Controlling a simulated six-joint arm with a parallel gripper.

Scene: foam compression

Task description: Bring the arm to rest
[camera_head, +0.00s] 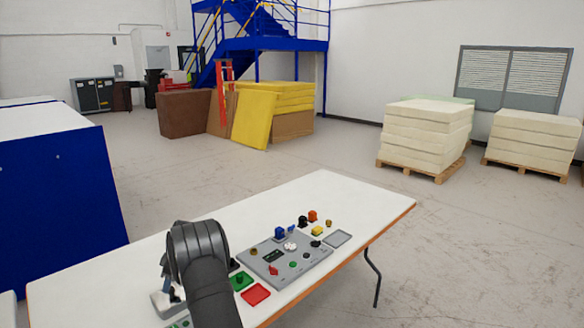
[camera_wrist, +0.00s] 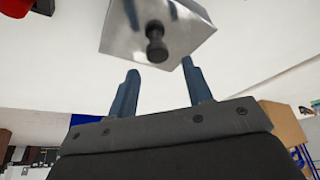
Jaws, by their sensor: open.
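My arm (camera_head: 202,265) reaches over the left part of the white table (camera_head: 330,195) in the head view and hides most of my gripper there. In the wrist view my gripper (camera_wrist: 160,66) has its two blue-grey fingers spread apart, with nothing held between them. Just beyond the fingertips is a shiny metal box (camera_wrist: 190,35) with a black knob (camera_wrist: 155,43) on its face. I cannot tell how far the box is from the fingers. A grey box (camera_head: 162,302), partly hidden by my arm, shows on the table in the head view.
A grey control panel (camera_head: 288,273) with buttons lies right of my arm. Green (camera_head: 241,281) and red (camera_head: 256,294) trays sit between them. Small coloured blocks (camera_head: 312,216) stand behind the panel. The table's far right is clear. A blue-sided block (camera_head: 60,185) stands left.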

